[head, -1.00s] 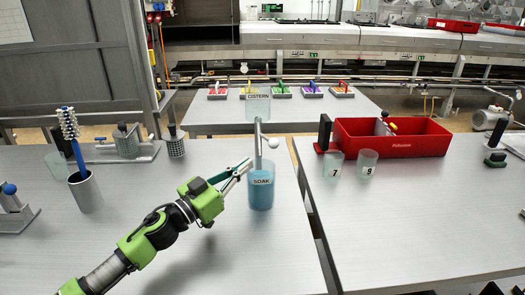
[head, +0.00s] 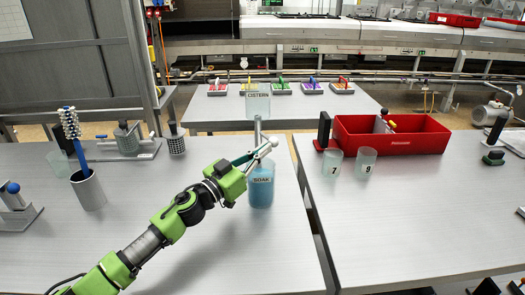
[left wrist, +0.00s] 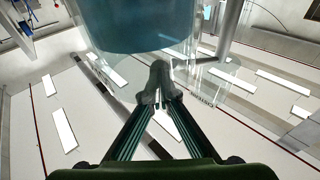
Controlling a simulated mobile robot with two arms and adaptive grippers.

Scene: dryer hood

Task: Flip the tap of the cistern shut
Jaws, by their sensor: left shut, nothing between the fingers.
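The cistern (head: 257,104) is a clear labelled vessel on a slim grey post (head: 257,132), behind the beaker marked SOAK (head: 261,192), which holds blue liquid. The tap shows as a white ball knob (head: 274,142) at the right of the post. My left gripper (head: 259,155) is shut and empty, its tips just below and left of the knob; I cannot tell whether they touch it. In the left wrist view the closed fingertips (left wrist: 158,82) meet below a large clear vessel with blue-tinted contents (left wrist: 145,28). My right gripper is not in view.
A red bin (head: 395,145) and beakers marked 7 (head: 332,164) and 9 (head: 366,161) stand on the right table. A brush stands in a grey cup (head: 88,191) at left. Several coloured-handled items line the back table.

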